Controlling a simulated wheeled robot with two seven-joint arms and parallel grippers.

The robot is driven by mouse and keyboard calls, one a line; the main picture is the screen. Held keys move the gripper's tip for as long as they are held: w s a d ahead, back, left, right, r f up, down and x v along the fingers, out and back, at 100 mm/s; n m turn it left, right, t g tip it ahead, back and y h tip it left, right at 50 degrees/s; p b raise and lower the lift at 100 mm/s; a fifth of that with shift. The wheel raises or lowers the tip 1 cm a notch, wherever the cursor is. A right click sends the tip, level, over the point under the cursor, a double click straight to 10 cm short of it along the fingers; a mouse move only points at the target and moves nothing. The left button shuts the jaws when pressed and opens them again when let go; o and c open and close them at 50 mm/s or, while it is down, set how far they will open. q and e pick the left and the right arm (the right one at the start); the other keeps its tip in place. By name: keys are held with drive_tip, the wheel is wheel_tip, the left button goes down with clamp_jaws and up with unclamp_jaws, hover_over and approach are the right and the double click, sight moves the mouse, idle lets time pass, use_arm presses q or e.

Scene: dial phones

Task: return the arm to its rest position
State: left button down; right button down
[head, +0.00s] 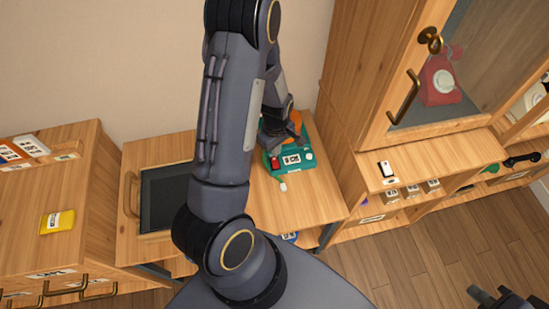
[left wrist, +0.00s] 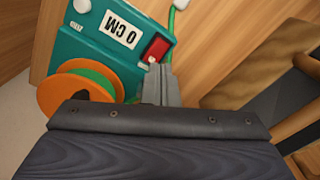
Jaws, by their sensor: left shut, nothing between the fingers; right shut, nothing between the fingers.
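My left arm reaches up through the middle of the head view and bends down at the back. Its gripper (head: 296,134) is over the teal device (head: 305,168) on the wooden desk, close to its orange spool (head: 296,118). In the left wrist view, the left gripper's grey fingers (left wrist: 160,82) are shut and empty, beside the device's red button (left wrist: 156,48) and the spool (left wrist: 72,97). I cannot tell whether they touch the device. My right gripper (head: 484,296) is shut at the bottom right corner, partly cut off, away from the furniture.
A wooden cabinet with a glass door (head: 400,135) holding a red phone (head: 438,82) stands to the right. A dark panel (head: 165,190) lies on the desk at left. A yellow box (head: 58,222) sits on the left cabinet. Open floor (head: 420,250) lies at lower right.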

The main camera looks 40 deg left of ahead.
idle(0.5)
use_arm(q)
drive_tip(key=s+d+r+m+t+h, duration=0.1)
drive_tip(key=s+d+r+m+t, duration=0.15)
drive_tip(key=r, duration=0.65)
drive_tip(key=s+d+r+m+t+h, duration=0.15)
drive_tip(key=d+r+m, duration=0.25)
drive_tip(key=r, duration=0.6)
drive_tip(key=s+d+r+m, duration=0.3)
drive_tip(key=s+r+m, duration=0.1)
drive_tip(key=s, duration=0.1)
drive_tip(key=s+d+r+m+t+h, duration=0.1)
drive_tip(key=s+d+r+m, duration=0.1)
drive_tip(key=s, duration=0.4)
drive_tip(key=shift+s+d+r+m+t, duration=0.3)
drive_tip(key=shift+d+r+m, duration=0.1)
drive_tip(key=shift+r+m, duration=0.55)
